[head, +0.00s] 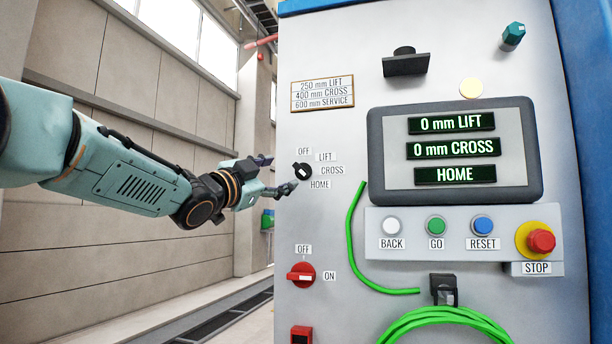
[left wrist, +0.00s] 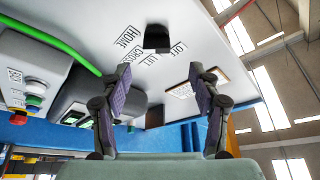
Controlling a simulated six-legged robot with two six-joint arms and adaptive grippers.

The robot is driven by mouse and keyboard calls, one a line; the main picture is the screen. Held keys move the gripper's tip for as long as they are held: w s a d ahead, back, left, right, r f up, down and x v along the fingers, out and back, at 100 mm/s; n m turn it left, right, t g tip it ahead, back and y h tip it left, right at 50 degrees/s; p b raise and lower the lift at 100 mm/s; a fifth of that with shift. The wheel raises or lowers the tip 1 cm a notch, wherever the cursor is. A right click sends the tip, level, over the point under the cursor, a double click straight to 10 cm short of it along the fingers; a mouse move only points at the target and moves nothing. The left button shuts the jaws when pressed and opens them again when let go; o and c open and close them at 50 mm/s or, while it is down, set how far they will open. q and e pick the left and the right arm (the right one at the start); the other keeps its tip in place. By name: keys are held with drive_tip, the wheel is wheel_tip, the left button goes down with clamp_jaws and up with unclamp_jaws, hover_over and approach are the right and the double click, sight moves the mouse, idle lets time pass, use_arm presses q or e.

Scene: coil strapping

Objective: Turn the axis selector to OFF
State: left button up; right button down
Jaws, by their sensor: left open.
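The axis selector (head: 303,171) is a small black knob on the grey panel, ringed by the labels OFF, LIFT, CROSS and HOME. It has a light mark on its face; I cannot tell surely which label it points to. The display (head: 455,150) reads 0 mm LIFT, 0 mm CROSS, HOME. My left gripper (head: 277,174) is open just left of the knob, its fingers toward the panel. In the left wrist view the black knob (left wrist: 157,39) sits ahead of and between the open fingertips (left wrist: 161,75), apart from them. Nothing is held.
Below is a red OFF/ON switch (head: 301,273). A green cable (head: 356,240) hangs to the right. BACK, GO and RESET buttons (head: 436,226) and a red STOP button (head: 541,240) sit under the display. A label plate (head: 322,94) is above the knob.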

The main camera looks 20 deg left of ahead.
sight(298, 172)
use_arm(q)
drive_tip(key=p+x, duration=0.1)
drive_tip(key=x, duration=0.2)
drive_tip(key=p+x, duration=0.1)
drive_tip(key=x, duration=0.2)
drive_tip(key=shift+w+f+p, duration=0.2)
drive_tip(key=shift+p, duration=0.1)
drive_tip(key=shift+x, duration=0.75)
drive_tip(key=shift+d, duration=0.15)
drive_tip(key=shift+s, duration=0.1)
drive_tip(key=shift+c, duration=0.3)
drive_tip(key=c, duration=0.5)
drive_tip(key=shift+f, duration=0.15)
drive_tip(key=c, duration=0.6)
